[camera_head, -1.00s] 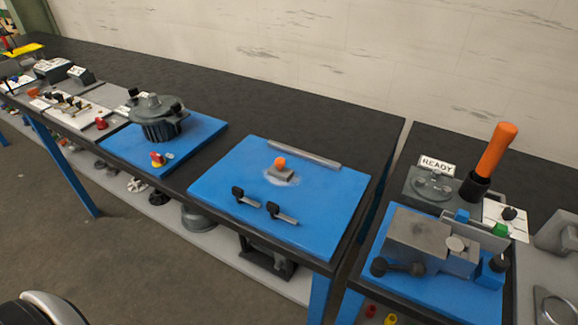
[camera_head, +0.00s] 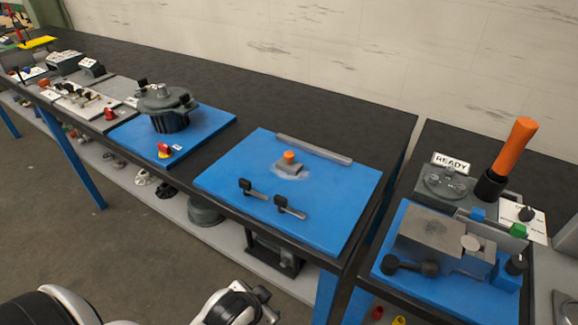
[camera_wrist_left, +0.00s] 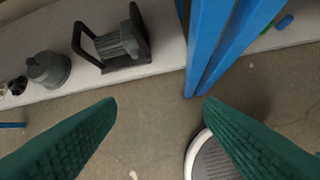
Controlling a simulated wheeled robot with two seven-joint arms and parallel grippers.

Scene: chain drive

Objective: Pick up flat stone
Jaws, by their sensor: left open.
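A small grey block (camera_head: 288,168) with an orange top sits on a pale patch of the middle blue board (camera_head: 325,215) in the head view. A long flat grey bar (camera_head: 313,149) lies along that board's back edge. I cannot tell for certain which of these is the flat stone. My left arm shows at the bottom of the head view, below and in front of the board. In the left wrist view my left gripper (camera_wrist_left: 159,102) is open and empty, its green fingers wide apart above the floor. My right gripper is not in view.
A grey domed housing (camera_head: 167,108) is on the left board, and a vise-like fixture (camera_head: 440,235) is on the right. The lower shelf (camera_wrist_left: 165,65) and blue table legs (camera_wrist_left: 215,45) are near my left gripper.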

